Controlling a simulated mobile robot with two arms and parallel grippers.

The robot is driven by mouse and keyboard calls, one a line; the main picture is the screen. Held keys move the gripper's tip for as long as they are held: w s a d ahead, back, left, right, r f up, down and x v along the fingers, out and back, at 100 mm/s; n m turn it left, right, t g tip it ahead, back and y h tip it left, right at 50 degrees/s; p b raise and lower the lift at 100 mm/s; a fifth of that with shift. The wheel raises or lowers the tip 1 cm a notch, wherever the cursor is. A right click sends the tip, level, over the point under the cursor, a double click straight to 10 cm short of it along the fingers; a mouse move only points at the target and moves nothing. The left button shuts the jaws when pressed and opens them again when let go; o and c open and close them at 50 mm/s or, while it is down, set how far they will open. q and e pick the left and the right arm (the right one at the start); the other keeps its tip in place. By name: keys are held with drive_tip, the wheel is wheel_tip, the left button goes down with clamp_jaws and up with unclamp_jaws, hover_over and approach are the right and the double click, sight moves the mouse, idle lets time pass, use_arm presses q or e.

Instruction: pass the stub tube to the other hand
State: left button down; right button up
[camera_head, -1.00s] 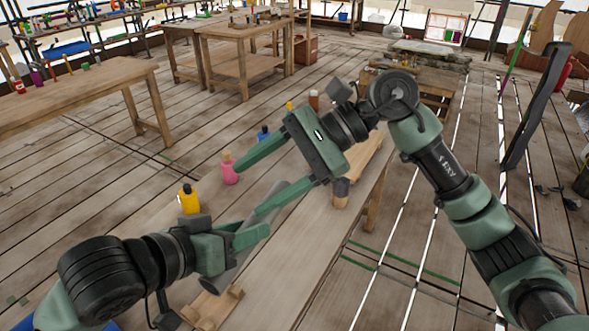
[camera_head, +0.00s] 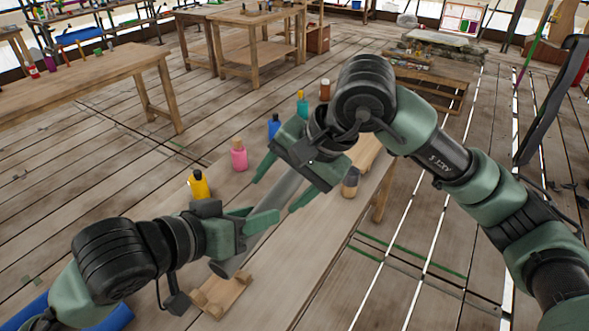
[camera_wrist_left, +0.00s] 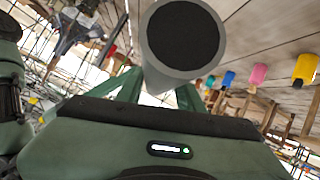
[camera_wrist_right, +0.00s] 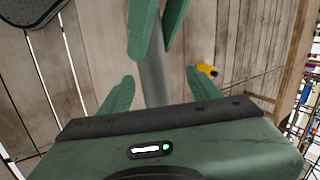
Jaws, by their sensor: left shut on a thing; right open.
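The stub tube (camera_head: 284,192) is a grey cylinder, tilted, held above the bench. My left gripper (camera_head: 262,220) is shut on it near its lower part. In the left wrist view the tube (camera_wrist_left: 156,76) points its dark round end at the camera, between the fingers. My right gripper (camera_head: 275,192) is open around the upper part of the tube in the head view. In the right wrist view the tube (camera_wrist_right: 154,80) runs between the open right fingers (camera_wrist_right: 152,92), with the left fingers beyond; whether the right fingers touch it I cannot tell.
A wooden cradle (camera_head: 222,294) sits on the bench (camera_head: 285,270) below. Yellow (camera_head: 198,185), pink (camera_head: 239,156) and blue (camera_head: 274,126) bottles line the bench's left edge. A dark-topped jar (camera_head: 350,183) stands right of my right gripper.

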sight(273, 194)
use_arm(q)
drive_tip(key=shift+r, duration=0.1)
use_arm(e)
drive_tip(key=shift+x, duration=1.65)
clamp_jaws()
use_arm(q)
drive_tip(key=c, duration=0.8)
unclamp_jaws()
drive_tip(key=shift+s+d, duration=0.1)
use_arm(e)
drive_tip(key=shift+r, duration=0.15)
